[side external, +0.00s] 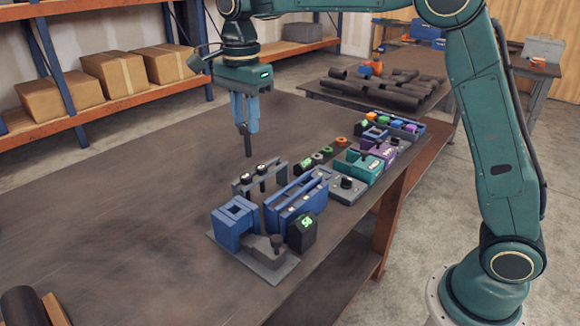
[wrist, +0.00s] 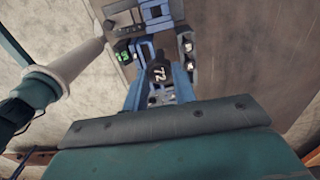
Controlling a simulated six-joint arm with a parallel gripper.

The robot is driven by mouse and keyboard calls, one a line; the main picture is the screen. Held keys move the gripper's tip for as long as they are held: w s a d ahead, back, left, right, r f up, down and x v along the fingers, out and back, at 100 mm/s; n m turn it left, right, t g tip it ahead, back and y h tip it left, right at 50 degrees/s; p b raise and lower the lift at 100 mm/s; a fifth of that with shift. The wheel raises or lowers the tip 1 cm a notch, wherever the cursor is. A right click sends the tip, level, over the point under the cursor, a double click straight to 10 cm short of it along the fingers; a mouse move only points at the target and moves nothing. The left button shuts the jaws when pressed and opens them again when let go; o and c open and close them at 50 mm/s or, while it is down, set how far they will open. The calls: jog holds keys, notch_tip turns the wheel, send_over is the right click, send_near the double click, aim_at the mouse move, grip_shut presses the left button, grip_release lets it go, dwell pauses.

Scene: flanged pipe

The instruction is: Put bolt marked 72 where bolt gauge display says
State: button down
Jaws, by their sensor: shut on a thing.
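My gripper (side external: 246,127) has blue fingers shut on a dark bolt (side external: 247,147), which hangs upright above the table, clear of the fixtures. In the wrist view the bolt's head (wrist: 157,72) shows a white 72 between the fingers. A dark gauge box with a green display (side external: 305,226), seemingly reading 56, stands beside a blue block with slots along its top (side external: 294,205). The green display also shows in the wrist view (wrist: 122,57). A grey rack (side external: 247,186) holds two bolts with pale-marked heads (side external: 262,168); their marks are too small to read.
A blue vise-like block (side external: 226,231) sits on a grey plate (side external: 285,268) with a dark lever. Behind are another green display box (side external: 306,164), a teal block (side external: 357,168), a purple block (side external: 381,150) and small coloured parts. The table's left side (side external: 120,200) is mostly clear.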

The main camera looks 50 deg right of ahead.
jog(key=s+d+f, duration=0.4)
jog(key=f, duration=0.4)
jog(key=shift+s+f, duration=0.3)
jog(key=shift+f, duration=0.15)
dwell(0.8)
jog(key=shift+f, duration=1.05)
jog(key=shift+f, duration=0.2)
jog(key=shift+f, duration=1.5)
jog(key=shift+f, duration=1.2)
dwell(0.8)
jog(key=c, duration=0.7)
grip_release()
jog(key=shift+o, duration=0.2)
